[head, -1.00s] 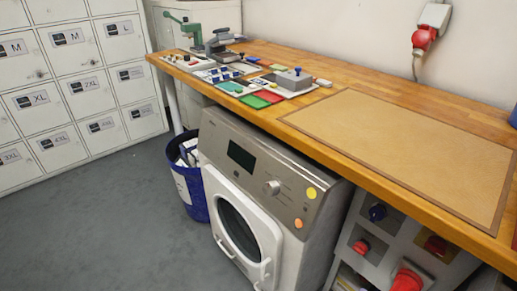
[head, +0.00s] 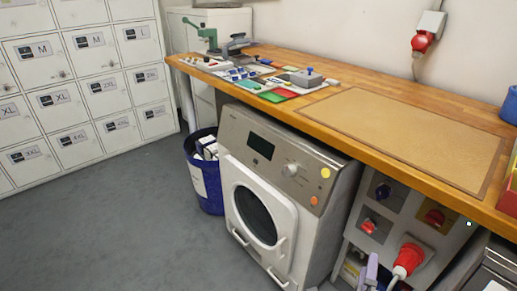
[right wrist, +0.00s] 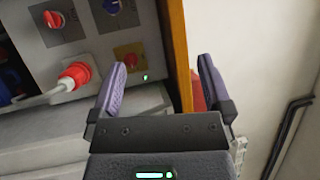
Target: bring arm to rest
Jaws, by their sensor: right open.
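My right gripper (right wrist: 162,88) is open and empty in the right wrist view, its two purple-padded fingers apart. In the head view only a purple finger of it (head: 371,270) shows at the bottom edge, low in front of the grey socket panel under the bench. A red plug (right wrist: 76,75) sits in that panel, left of the fingers in the right wrist view; it also shows in the head view (head: 408,258). My left gripper is not in view.
The wooden bench (head: 345,90) carries a tan mat (head: 410,135) and several small tools and colored cards. A washing machine (head: 265,195) and blue bin (head: 205,175) stand below. The bench edge (right wrist: 178,55) is near my right fingers. Grey floor is clear at left.

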